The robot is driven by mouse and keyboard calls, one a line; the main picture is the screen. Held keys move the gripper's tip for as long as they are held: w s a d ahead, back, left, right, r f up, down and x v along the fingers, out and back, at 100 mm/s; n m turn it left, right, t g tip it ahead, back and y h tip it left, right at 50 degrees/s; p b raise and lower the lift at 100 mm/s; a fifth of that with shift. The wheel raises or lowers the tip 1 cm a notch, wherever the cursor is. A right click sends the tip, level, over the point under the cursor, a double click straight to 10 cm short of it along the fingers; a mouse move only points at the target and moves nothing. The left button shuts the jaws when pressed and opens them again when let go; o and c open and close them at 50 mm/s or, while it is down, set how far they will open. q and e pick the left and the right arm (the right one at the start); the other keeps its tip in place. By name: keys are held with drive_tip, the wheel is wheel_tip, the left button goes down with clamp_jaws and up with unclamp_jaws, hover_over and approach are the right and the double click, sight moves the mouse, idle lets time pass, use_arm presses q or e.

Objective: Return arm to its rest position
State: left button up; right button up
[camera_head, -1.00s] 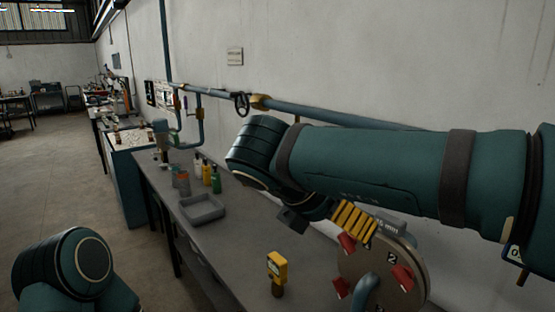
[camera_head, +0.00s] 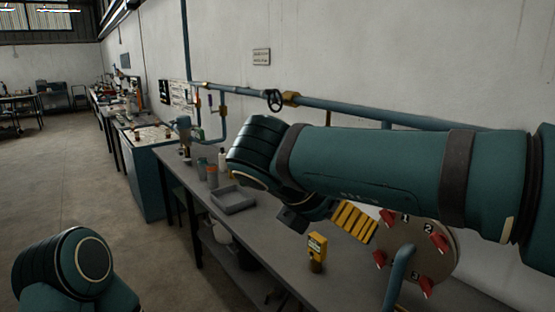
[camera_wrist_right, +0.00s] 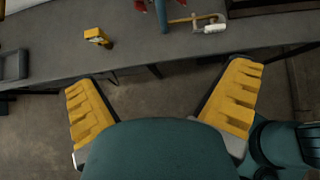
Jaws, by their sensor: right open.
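My right arm (camera_head: 400,175) reaches in from the right across the head view, above the bench. One yellow-padded finger of my right gripper shows beneath its wrist (camera_head: 352,221). In the right wrist view the gripper (camera_wrist_right: 162,85) is open, its two yellow-padded fingers wide apart with nothing between them. The floor and the front edge of the bench (camera_wrist_right: 190,50) show beyond it. My left arm shows only as a rounded teal link (camera_head: 80,265) at the lower left; its gripper is out of view.
The grey bench (camera_head: 275,235) runs along the wall. It bears a grey tray (camera_head: 234,199), a yellow device (camera_head: 317,248) and bottles. A round plate with red handles (camera_head: 440,245) stands close to my right gripper. A blue pipe (camera_head: 350,108) follows the wall. Open floor lies left.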

drive_tip(key=w+d+f+n+t+h, duration=0.1)
drive_tip(key=w+d+f+n+t, duration=0.25)
drive_tip(key=w+f+n, duration=0.6)
drive_tip(key=w+f+n+t+y, duration=0.1)
drive_tip(key=w+f+n+y, duration=0.1)
drive_tip(key=f+n, duration=0.65)
drive_tip(key=w+f+n+t+y, duration=0.1)
drive_tip(key=w+f+n+y, duration=0.15)
drive_tip(key=f+n, duration=0.6)
drive_tip(key=s+a+f+n+g+y, duration=0.1)
drive_tip(key=s+f+n+g+y, duration=0.1)
drive_tip(key=s+f+n, duration=0.45)
drive_tip(key=s+a+f+n+g+y, duration=0.1)
drive_tip(key=s+f+n+g+y, duration=0.15)
drive_tip(key=f, duration=0.75)
drive_tip(key=s+f+n+g+y, duration=0.1)
drive_tip(key=s+f+n, duration=0.1)
drive_tip(key=s, duration=0.3)
drive_tip(key=s+f+n+g+y, duration=0.1)
drive_tip(key=s+f+n+g, duration=0.1)
drive_tip(key=s, duration=0.4)
drive_tip(key=s+a+f+n+g+y, duration=0.1)
drive_tip(key=s+f+n+g, duration=0.1)
drive_tip(key=s+f+n, duration=0.2)
drive_tip(key=shift+s+f+n, duration=0.25)
drive_tip(key=shift+s+n, duration=0.5)
drive_tip(key=shift+s, duration=0.4)
